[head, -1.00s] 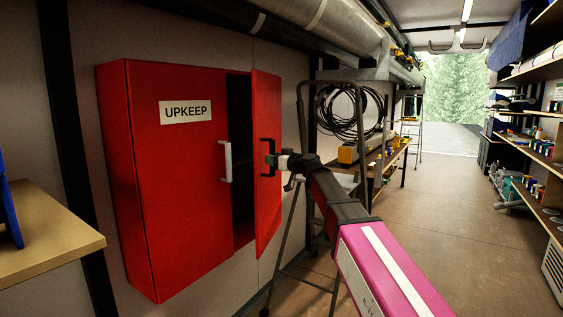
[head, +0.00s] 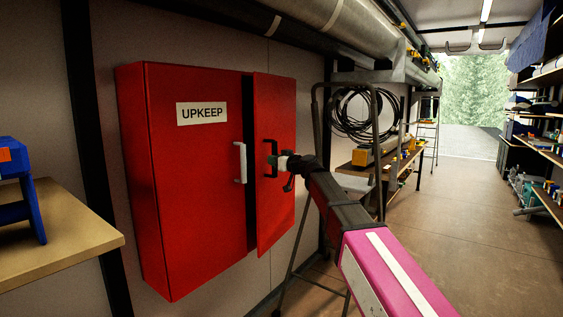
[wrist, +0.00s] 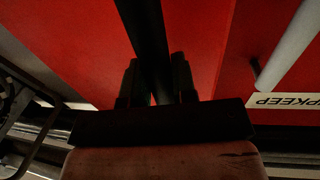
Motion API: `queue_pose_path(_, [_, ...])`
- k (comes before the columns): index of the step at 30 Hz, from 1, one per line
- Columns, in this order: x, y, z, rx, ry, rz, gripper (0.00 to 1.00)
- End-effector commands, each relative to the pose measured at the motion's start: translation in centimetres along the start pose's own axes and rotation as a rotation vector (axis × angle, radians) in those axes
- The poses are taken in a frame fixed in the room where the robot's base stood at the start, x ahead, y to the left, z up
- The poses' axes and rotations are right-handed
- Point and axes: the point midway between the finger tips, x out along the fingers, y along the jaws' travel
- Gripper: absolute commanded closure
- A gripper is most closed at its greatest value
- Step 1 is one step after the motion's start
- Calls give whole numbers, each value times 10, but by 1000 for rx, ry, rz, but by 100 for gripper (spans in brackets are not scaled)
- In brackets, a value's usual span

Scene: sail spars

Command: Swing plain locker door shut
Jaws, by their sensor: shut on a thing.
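The red wall locker (head: 185,180) has two doors. Its left door carries an UPKEEP label (head: 202,113) and a pale handle (head: 240,162), and looks closed. The plain right door (head: 276,125) stands slightly ajar, with a narrow dark gap along its free edge. My gripper (head: 277,164) is shut on the black handle (head: 270,158) of the plain door. In the wrist view the black handle (wrist: 147,40) runs between the two fingers (wrist: 157,85), against the red door face. The fingertips are dark and small in the head view.
A wooden bench (head: 55,235) with a blue object (head: 20,180) stands at the left. A metal stepladder frame (head: 318,120) is just right of the locker, close to my arm. Shelves line the right side. The aisle floor (head: 450,220) is clear.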

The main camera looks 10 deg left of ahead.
Motion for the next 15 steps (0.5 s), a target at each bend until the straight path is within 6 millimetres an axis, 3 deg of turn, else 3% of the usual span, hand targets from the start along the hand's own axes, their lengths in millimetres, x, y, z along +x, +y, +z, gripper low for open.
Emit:
queue_pose_path(7, [22, -10, 0, 0, 0, 0, 96])
queue_pose_path(15, [25, -13, 0, 0, 0, 1, 95])
